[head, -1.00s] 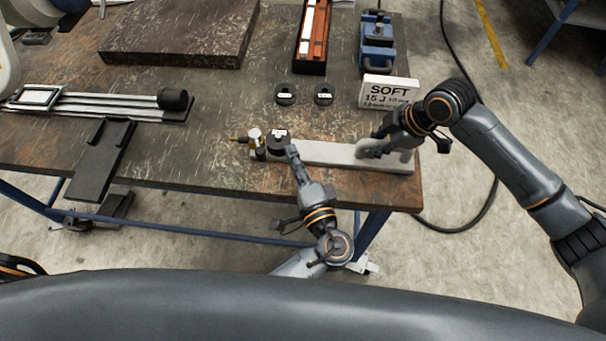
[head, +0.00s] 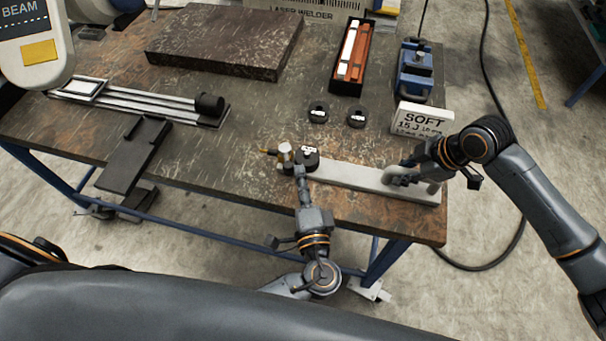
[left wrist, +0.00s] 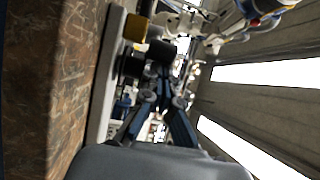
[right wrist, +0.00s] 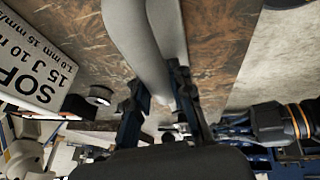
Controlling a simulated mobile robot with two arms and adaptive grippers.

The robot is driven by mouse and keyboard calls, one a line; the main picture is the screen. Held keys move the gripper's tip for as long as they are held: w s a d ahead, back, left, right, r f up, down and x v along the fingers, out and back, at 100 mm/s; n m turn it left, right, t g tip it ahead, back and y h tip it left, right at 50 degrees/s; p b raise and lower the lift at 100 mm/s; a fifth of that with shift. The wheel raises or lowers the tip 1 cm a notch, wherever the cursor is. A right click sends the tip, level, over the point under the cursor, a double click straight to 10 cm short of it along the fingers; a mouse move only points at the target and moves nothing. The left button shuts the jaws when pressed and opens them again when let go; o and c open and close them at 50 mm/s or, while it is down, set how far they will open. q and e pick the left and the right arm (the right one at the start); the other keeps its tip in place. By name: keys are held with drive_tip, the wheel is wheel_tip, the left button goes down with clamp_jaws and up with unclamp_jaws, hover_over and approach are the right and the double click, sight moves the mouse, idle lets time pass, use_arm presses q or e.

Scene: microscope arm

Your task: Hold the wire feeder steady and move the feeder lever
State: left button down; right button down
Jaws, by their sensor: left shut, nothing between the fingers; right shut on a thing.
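The wire feeder (head: 345,177) is a long pale grey bar along the table's front edge, with a black spool (head: 307,158) and a brass-coloured fitting (head: 284,152) at its left end. My right gripper (head: 396,178) is shut on the grey upright handle at the bar's right end; the handle (right wrist: 140,40) runs between its fingers in the right wrist view. My left gripper (head: 300,172) is shut and empty at the bar's left end, just in front of the spool. In the left wrist view its fingertips (left wrist: 164,88) are close to dark round parts (left wrist: 160,51). I cannot single out the lever or tell contact.
A white "SOFT" card (head: 422,119) stands just behind the handle. Two black spools (head: 318,114) lie behind the bar. A black tray with coloured strips (head: 352,58), a blue device (head: 414,72) and a dark slab (head: 225,42) are farther back.

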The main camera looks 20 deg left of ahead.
use_arm(q)
drive_tip(key=shift+s+a+m+h, duration=0.15)
drive_tip(key=shift+a+m+h, duration=0.15)
drive_tip(key=shift+h, duration=0.2)
drive_tip(key=shift+s+a+m+t+h, duration=0.25)
drive_tip(key=shift+a+m+t+h, duration=0.3)
drive_tip(key=shift+h, duration=0.45)
drive_tip(key=shift+s+a+m+t+h, duration=0.25)
drive_tip(key=shift+a+m+h, duration=0.15)
drive_tip(key=shift+m+h, duration=0.5)
drive_tip(key=a+m+h, duration=0.1)
drive_tip(key=m+h, duration=0.1)
drive_tip(key=h, duration=0.1)
drive_tip(key=a+m+h, duration=0.1)
drive_tip(key=h, duration=0.1)
drive_tip(key=shift+s+a, duration=0.3)
drive_tip(key=shift+s, duration=0.05)
drive_tip(key=shift+a+m+h, duration=0.25)
drive_tip(key=shift+h, duration=0.15)
drive_tip(key=shift+a, duration=0.9)
